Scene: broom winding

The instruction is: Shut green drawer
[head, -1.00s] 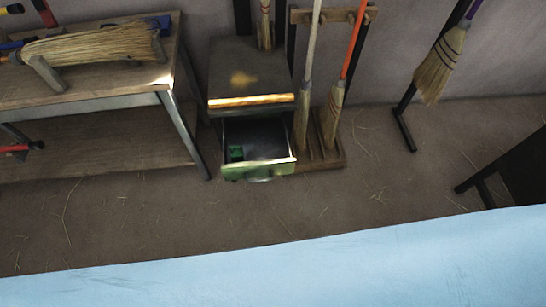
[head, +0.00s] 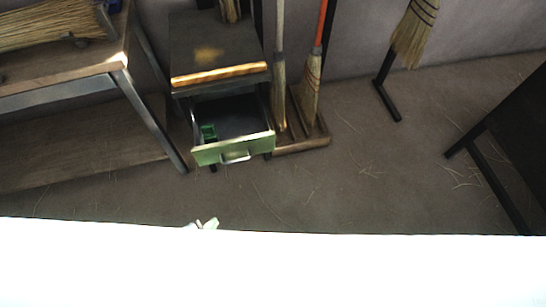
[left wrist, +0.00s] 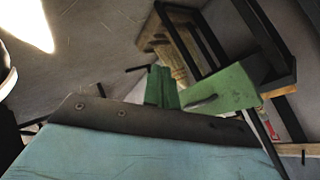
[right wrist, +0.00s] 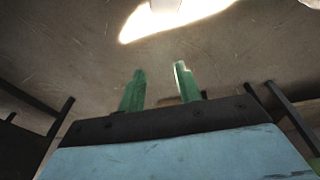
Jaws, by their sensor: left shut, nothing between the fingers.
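The green drawer (head: 206,155) stands pulled out of a dark cabinet (head: 218,45), with a metal handle on its front. A small green item lies inside it. My left gripper (head: 207,222) shows only as small tips in the head view, below and in front of the drawer, apart from it. In the left wrist view its green fingers (left wrist: 161,72) are closed together and empty, with the green drawer front (left wrist: 235,88) just to their right. In the right wrist view my right gripper (right wrist: 160,74) has its fingers apart with nothing between them. It is hidden in the head view.
A wooden bench (head: 75,70) stands left of the cabinet. A broom rack (head: 305,140) with upright brooms is close on its right, and a dark table (head: 510,140) is at far right. The floor in front of the drawer is clear. A bright white surface fills the bottom.

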